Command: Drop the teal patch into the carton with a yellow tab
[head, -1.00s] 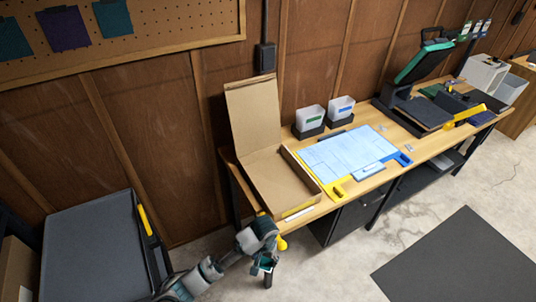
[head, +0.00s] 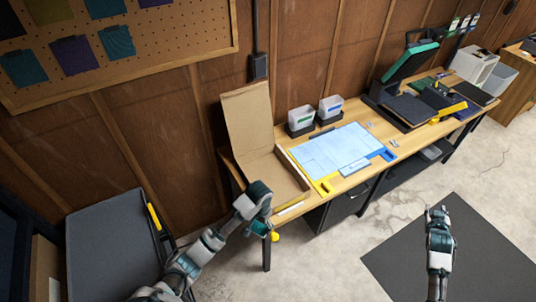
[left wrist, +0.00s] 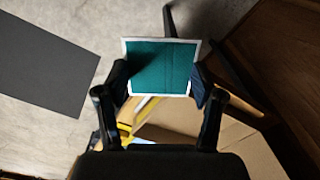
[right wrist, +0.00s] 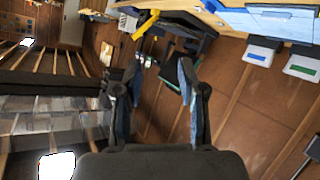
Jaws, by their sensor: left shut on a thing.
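The teal patch (left wrist: 160,67), with a pale border, is held between the two fingers of my left gripper (left wrist: 160,85) in the left wrist view. In the head view my left gripper (head: 260,227) is at the near left corner of the workbench, with a bit of teal (head: 259,229) at its tips. The open cardboard carton (head: 252,171) stands on the bench just behind it, lid raised. Its cardboard (left wrist: 185,118) lies beyond the patch. A small yellow piece (head: 275,236) shows beside the gripper; what it belongs to is unclear. My right gripper (right wrist: 155,80) is open and empty.
A pale blue sheet (head: 343,148) lies right of the carton on the bench (head: 400,150). Two small bins (head: 301,117) stand behind it. A grey-topped cart (head: 110,245) is at left. Coloured patches hang on a pegboard (head: 180,45). A dark mat (head: 480,250) covers the right floor.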

